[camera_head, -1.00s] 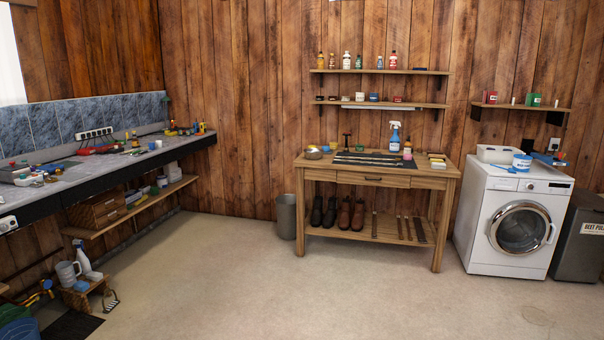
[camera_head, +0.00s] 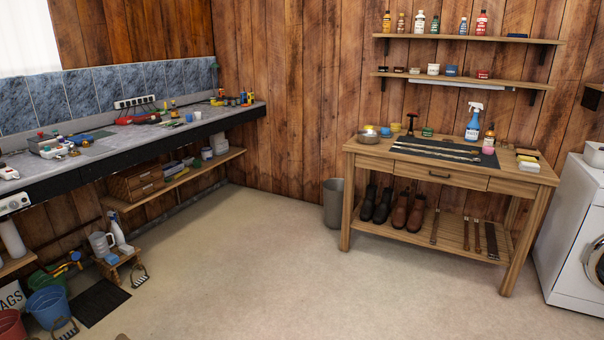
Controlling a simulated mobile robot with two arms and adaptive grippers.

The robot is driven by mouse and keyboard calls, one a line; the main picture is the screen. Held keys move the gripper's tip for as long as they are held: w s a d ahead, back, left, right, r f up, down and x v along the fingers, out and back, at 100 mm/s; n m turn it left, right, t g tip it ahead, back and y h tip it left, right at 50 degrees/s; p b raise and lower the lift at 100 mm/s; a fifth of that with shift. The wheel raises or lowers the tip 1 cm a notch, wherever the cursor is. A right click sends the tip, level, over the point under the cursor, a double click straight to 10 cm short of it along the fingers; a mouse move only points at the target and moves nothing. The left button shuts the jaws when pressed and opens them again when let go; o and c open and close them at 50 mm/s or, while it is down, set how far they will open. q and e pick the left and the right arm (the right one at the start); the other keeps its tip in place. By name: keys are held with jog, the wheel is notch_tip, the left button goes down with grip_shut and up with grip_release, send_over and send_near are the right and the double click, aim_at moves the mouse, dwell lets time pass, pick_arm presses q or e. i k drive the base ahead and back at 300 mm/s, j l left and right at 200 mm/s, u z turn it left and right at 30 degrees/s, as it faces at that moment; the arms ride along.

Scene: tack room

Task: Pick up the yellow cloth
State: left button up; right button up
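A small flat yellow item (camera_head: 527,158), which looks like the yellow cloth, lies near the right end of the wooden workbench (camera_head: 376,151). It is by a white folded-looking item (camera_head: 528,166); whether it rests on that item or beside it is too small to tell. Neither of my grippers is in view.
A spray bottle (camera_head: 474,122) and a dark mat (camera_head: 444,150) are on the workbench. A washing machine (camera_head: 570,240) stands to its right, a grey bin (camera_head: 333,204) to its left. A long counter (camera_head: 110,150) runs along the left. The middle floor is clear.

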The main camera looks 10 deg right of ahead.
aim_at(520, 157)
jog(key=i+l+z, duration=0.75)
jog(key=i+z, duration=0.6)
jog(key=i, duration=0.15)
jog(key=i+u, duration=0.1)
jog(key=i, duration=0.35)
jog(key=i+l+u, duration=0.15)
jog(key=i, duration=0.3)
jog(key=i+l+u, duration=0.1)
jog(key=i, duration=0.35)
jog(key=i+l+u, duration=0.1)
jog(key=i+l, duration=0.15)
jog(key=i, duration=0.15)
jog(key=i+l+u, duration=0.6)
jog(key=i, duration=0.25)
